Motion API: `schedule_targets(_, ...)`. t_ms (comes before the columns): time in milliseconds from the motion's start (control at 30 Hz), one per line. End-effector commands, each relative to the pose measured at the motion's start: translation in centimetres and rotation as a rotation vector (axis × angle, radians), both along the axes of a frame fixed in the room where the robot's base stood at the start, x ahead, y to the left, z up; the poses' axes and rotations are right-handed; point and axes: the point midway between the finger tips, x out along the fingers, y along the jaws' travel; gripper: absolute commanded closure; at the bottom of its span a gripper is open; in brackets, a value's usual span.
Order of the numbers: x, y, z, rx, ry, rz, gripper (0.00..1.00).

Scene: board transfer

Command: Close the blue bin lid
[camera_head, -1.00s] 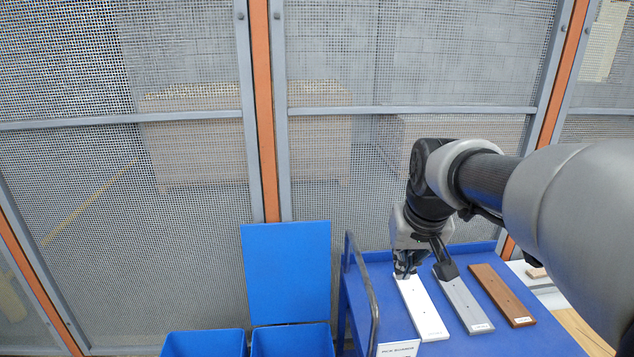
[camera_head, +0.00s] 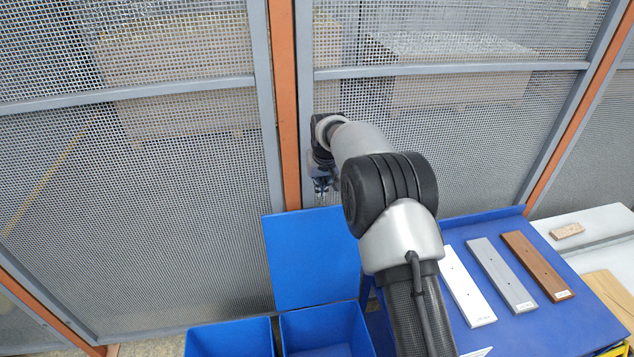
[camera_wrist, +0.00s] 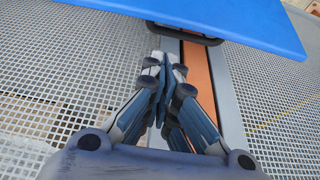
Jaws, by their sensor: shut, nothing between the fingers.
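The blue bin lid (camera_head: 308,258) stands open and upright behind the right one of two blue bins (camera_head: 325,330). The wrist view shows the lid (camera_wrist: 240,22) across the top, with a dark handle-like bar (camera_wrist: 185,33) along its edge. My gripper (camera_head: 321,187) is near the lid's top edge in the head view, with the mesh fence behind it. In the wrist view my gripper (camera_wrist: 165,65) has its fingers together and holds nothing. Its fingertips look apart from the lid, though the exact gap cannot be told. My arm hides part of the lid's right side.
A second open blue bin (camera_head: 230,338) stands to the left. A blue table (camera_head: 545,322) at right bears a white board (camera_head: 470,295), a grey board (camera_head: 502,275) and a brown board (camera_head: 537,265). A mesh fence with an orange post (camera_head: 285,120) stands close behind.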

Motion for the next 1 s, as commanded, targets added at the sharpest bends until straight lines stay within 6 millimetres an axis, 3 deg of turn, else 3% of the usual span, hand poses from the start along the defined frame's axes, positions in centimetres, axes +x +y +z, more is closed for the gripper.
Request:
schedule_targets(33,0.3,0.1,-1.3,0.0,0.002,0.0,1.0)
schedule_targets(200,1.4,0.3,-4.1,0.0,0.001,0.0,1.0)
schedule_targets(400,2.2,0.4,-6.0,0.0,-0.001,0.0,1.0)
schedule_targets(1000,2.4,0.3,-6.2,0.004,-0.017,0.0,1.0)
